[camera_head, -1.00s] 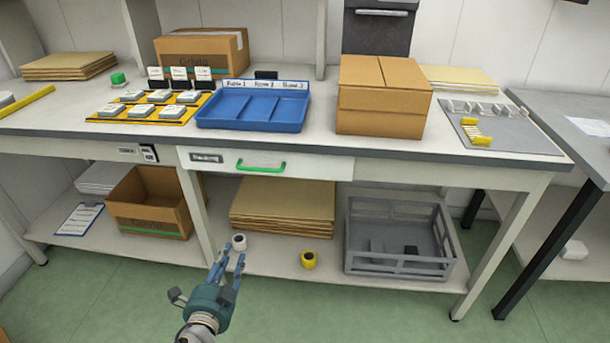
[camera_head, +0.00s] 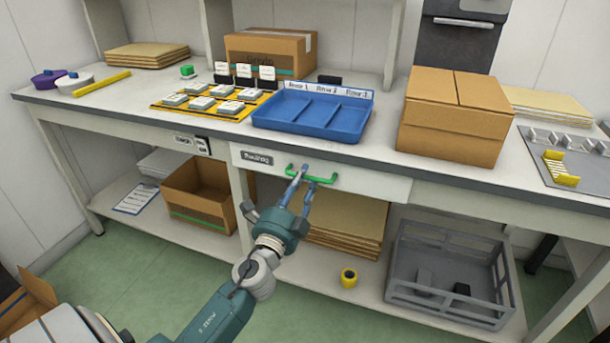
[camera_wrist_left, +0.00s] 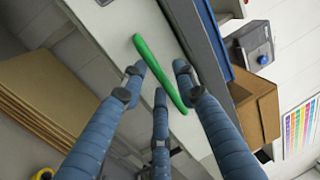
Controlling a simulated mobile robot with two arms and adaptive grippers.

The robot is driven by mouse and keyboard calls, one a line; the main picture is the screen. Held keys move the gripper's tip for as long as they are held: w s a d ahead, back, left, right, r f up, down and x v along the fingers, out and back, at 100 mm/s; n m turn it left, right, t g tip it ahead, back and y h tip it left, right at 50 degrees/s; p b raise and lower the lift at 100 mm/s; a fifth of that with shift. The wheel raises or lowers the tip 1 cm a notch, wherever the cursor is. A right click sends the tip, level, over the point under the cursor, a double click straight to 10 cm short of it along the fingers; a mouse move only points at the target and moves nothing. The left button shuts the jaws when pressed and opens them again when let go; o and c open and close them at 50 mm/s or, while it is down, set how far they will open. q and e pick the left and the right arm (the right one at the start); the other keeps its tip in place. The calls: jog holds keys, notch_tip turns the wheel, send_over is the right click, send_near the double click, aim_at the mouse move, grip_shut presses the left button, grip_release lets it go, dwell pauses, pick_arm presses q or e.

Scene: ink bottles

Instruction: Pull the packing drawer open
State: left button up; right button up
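The packing drawer (camera_head: 378,188) is a white front panel under the bench top, labelled at its left end. It looks closed, flush with the bench frame. Its green bar handle (camera_head: 325,180) is partly covered by my fingers in the head view. My left gripper (camera_head: 304,177) is at the handle's left and middle part, coming from below. In the left wrist view the green handle (camera_wrist_left: 158,68) runs diagonally between the spread blue fingers of my left gripper (camera_wrist_left: 159,78). The fingers look open around it; contact cannot be told. My right gripper is not in view.
The shelf below holds an open carton (camera_head: 200,215), flat cardboard (camera_head: 345,240), a yellow roll (camera_head: 349,278) and a grey crate (camera_head: 440,305).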

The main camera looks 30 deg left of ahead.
pick_arm(q)
jog(key=shift+w+a+r, duration=0.1)
jog(key=shift+w+a, duration=0.05)
jog(key=shift+w, duration=0.5)
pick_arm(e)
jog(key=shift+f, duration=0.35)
pick_arm(q)
grip_shut()
jog(key=shift+s, duration=0.1)
